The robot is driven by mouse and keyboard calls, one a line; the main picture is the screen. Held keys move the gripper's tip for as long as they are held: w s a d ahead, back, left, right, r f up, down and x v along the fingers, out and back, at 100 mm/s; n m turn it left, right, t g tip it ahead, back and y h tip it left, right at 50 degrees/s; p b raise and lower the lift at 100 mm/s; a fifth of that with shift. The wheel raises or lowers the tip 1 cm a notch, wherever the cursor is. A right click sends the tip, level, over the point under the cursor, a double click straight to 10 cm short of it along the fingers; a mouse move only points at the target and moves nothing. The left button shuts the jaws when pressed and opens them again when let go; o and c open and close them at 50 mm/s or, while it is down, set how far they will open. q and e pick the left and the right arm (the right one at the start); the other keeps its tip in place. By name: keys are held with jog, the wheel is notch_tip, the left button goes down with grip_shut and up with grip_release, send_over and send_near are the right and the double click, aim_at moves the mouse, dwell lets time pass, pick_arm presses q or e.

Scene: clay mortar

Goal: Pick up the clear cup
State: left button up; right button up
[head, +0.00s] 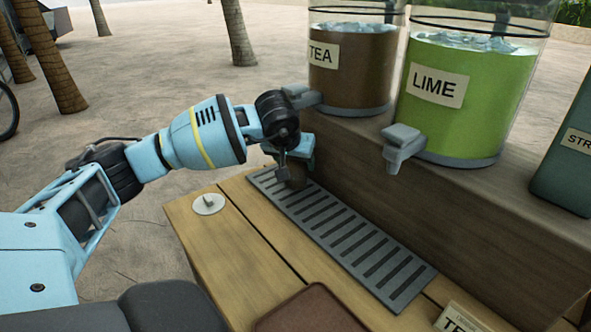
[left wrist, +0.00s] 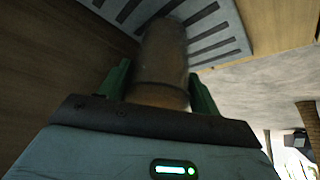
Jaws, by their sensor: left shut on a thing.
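The clear cup (head: 296,178) is mostly hidden behind my left gripper (head: 289,166) in the head view. It looks brownish and stands at the far end of the slotted drip tray (head: 345,240), close to the TEA dispenser's tap. In the left wrist view the cup (left wrist: 160,60) sits between the two green fingers of my left gripper (left wrist: 161,88). The gripper is shut on it, with the slotted tray beyond. I cannot tell whether its brown colour is a drink inside. My right gripper is not in view.
The TEA dispenser (head: 350,75) and green LIME dispenser (head: 468,105) stand on a raised wooden block (head: 440,190). Their grey taps overhang the tray. A white disc (head: 209,204) lies on the wooden counter (head: 235,255). A brown tray (head: 310,312) is at the near edge.

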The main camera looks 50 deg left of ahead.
pick_arm(q)
jog(key=c, duration=0.4)
jog(key=shift+r, duration=0.4)
jog(key=c, duration=0.5)
jog(key=shift+o, duration=0.2)
jog(key=shift+r, duration=0.3)
jog(key=shift+s+d+r, duration=0.1)
jog(key=shift+s+r, duration=0.05)
jog(key=s+d, duration=0.4)
jog(key=s, duration=0.3)
jog(key=s+d, duration=0.4)
jog(key=s, duration=0.4)
jog(key=shift+s+d, duration=0.25)
